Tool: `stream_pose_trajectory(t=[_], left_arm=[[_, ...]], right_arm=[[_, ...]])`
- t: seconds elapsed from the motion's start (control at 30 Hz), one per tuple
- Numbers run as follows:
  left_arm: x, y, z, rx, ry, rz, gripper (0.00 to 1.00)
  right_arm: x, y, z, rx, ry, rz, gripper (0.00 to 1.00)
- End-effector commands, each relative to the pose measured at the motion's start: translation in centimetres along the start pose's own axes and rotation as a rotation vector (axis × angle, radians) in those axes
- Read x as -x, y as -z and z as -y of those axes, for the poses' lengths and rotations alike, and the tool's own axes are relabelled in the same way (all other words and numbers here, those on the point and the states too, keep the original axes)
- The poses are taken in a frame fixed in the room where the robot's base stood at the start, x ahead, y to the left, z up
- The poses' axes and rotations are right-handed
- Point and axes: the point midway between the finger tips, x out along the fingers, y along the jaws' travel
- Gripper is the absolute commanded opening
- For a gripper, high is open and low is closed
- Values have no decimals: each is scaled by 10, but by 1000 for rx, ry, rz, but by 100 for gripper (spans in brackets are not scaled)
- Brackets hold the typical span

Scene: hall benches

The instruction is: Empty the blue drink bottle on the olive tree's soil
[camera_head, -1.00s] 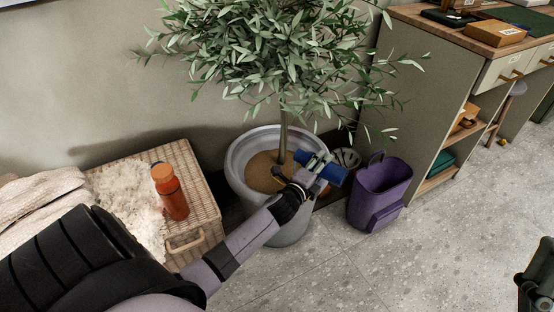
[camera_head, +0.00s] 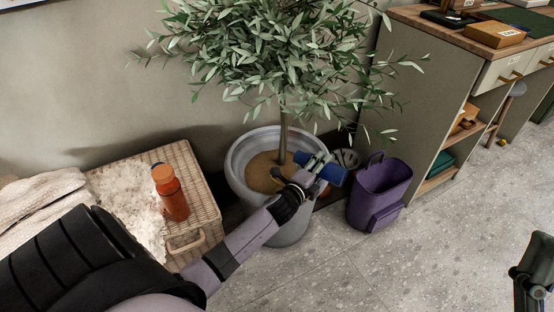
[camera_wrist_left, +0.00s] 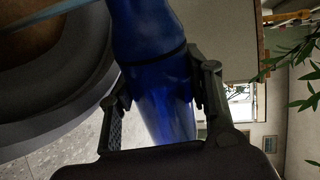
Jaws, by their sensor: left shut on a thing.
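My left gripper (camera_head: 307,176) is shut on the blue drink bottle (camera_head: 329,174) at the right side of the olive tree's pot (camera_head: 241,158). The bottle lies tilted near the horizontal, with one end toward the pot. In the left wrist view the bottle (camera_wrist_left: 160,85) sits between the two fingers (camera_wrist_left: 158,98), and a pale blue streak runs from its upper end over the soil (camera_wrist_left: 40,32). The brown soil (camera_head: 262,172) surrounds the olive tree's trunk (camera_head: 283,135). My right gripper (camera_head: 536,285) is only partly visible at the lower right edge; its jaw state is unclear.
A wicker chest (camera_head: 204,207) at the left bears a pale fluffy throw (camera_head: 125,197) and an orange bottle (camera_head: 170,192). A purple bin (camera_head: 379,192) stands close right of the pot. A cabinet (camera_head: 432,100) stands behind it. The floor at front right is clear.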

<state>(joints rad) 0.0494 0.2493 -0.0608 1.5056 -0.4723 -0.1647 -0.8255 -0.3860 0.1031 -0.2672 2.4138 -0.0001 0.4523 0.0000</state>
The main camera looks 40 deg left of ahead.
Motion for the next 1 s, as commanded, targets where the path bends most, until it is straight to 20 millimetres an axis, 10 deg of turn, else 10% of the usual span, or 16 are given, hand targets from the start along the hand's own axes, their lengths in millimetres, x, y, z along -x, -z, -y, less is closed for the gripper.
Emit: stream_pose_trajectory(t=[1.0], left_arm=[[0, -2, 0, 56, 1, -9, 9]], right_arm=[[0, -14, -1, 3, -3, 81, 69]])
